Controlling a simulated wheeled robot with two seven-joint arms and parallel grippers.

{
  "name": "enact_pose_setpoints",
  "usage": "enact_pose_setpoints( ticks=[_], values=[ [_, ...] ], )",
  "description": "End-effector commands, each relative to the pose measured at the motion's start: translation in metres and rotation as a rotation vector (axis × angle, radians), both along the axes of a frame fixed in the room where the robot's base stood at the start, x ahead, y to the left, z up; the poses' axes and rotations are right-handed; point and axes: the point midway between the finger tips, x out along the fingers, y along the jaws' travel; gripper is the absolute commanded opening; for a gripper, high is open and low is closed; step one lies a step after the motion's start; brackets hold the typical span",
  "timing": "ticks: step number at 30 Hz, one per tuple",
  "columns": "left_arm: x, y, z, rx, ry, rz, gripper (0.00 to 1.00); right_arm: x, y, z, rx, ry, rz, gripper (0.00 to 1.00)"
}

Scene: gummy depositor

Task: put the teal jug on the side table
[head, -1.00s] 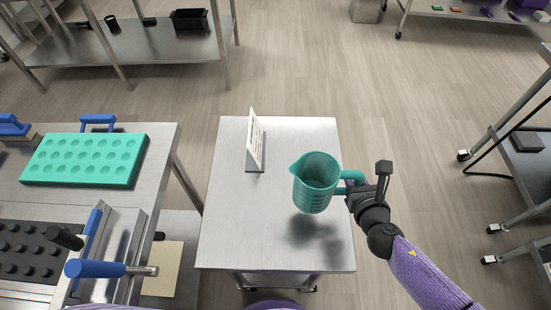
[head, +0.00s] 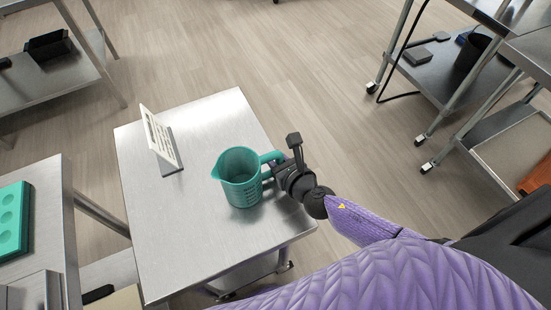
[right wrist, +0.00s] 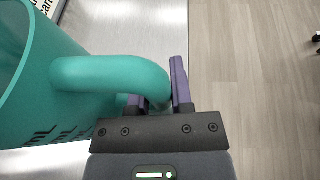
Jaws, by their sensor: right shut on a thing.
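The teal jug (head: 240,178) is upright at the right part of the small steel side table (head: 215,118). Its base looks at or very near the tabletop; I cannot tell for sure that it touches. My right gripper (head: 275,168) is shut on the jug's handle, from the jug's right side. In the right wrist view the jaws (right wrist: 158,88) close around the teal handle (right wrist: 110,75), and the jug body fills the left edge. My left gripper is not in view.
A white sign (head: 160,138) stands on the side table left of the jug. A bench with a teal mold (head: 12,222) is at the left. Wheeled carts (head: 440,75) stand at the right. The floor beyond the table is clear.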

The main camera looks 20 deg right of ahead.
Motion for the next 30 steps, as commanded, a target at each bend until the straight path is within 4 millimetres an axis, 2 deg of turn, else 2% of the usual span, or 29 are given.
enact_pose_setpoints(
  ticks=[1, 2, 6, 7, 13, 16, 20, 24, 30],
  values=[
    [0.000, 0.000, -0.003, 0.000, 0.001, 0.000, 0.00, 0.000, 0.000, -0.003, 0.000, 0.000, 0.000, 0.00],
    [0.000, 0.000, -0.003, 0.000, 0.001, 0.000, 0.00, 0.000, 0.000, -0.003, 0.000, 0.000, 0.000, 0.29],
    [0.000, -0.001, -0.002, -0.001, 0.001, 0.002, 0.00, 0.000, 0.000, -0.002, 0.000, 0.000, 0.000, 0.58],
    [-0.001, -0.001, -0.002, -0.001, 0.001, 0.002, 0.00, 0.000, 0.000, -0.002, 0.000, 0.000, 0.000, 0.62],
    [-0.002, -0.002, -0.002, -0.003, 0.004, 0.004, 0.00, 0.000, 0.000, -0.002, 0.000, 0.000, 0.000, 0.62],
    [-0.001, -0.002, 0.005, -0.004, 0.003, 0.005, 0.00, 0.000, 0.000, 0.005, 0.000, -0.001, 0.000, 0.62],
    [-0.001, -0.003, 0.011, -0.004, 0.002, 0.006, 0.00, -0.025, -0.003, 0.014, 0.000, 0.002, 0.003, 0.62],
    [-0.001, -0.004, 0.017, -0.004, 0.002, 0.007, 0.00, -0.060, -0.009, 0.027, 0.000, 0.003, 0.003, 0.62],
    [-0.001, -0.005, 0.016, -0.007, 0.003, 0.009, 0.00, -0.100, -0.015, 0.040, 0.000, 0.002, 0.000, 0.62]
  ],
)
